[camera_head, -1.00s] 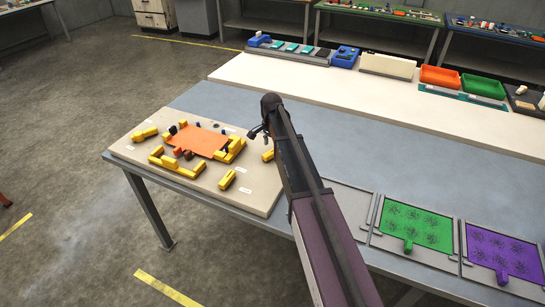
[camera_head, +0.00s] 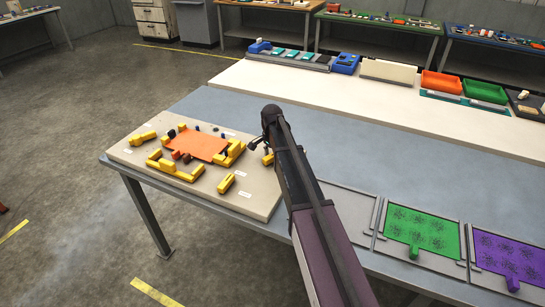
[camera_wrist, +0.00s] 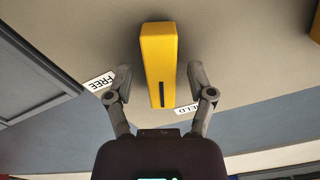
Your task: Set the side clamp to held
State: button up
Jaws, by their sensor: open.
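The side clamp is a yellow block with a dark slot, seen in the wrist view (camera_wrist: 158,55) between a FREE label (camera_wrist: 99,82) on the left and a partly covered HELD label (camera_wrist: 187,109) on the right. Which label it is set to, I cannot tell. My gripper (camera_wrist: 159,76) is open, one finger on each side of the block, with a gap visible on both sides. In the head view my gripper (camera_head: 257,145) is beside a yellow block (camera_head: 268,160) at the right side of the beige board, partly hidden by my arm.
The beige board (camera_head: 216,198) carries an orange sheet (camera_head: 200,146), more yellow blocks and small dark parts. Green (camera_head: 420,229) and purple (camera_head: 510,258) plates lie on the right of the bench. The grey bench top (camera_head: 375,150) behind my arm is clear.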

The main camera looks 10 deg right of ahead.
grip_shut()
jog(key=shift+n, duration=2.4)
grip_release()
jog(key=shift+r, duration=0.1)
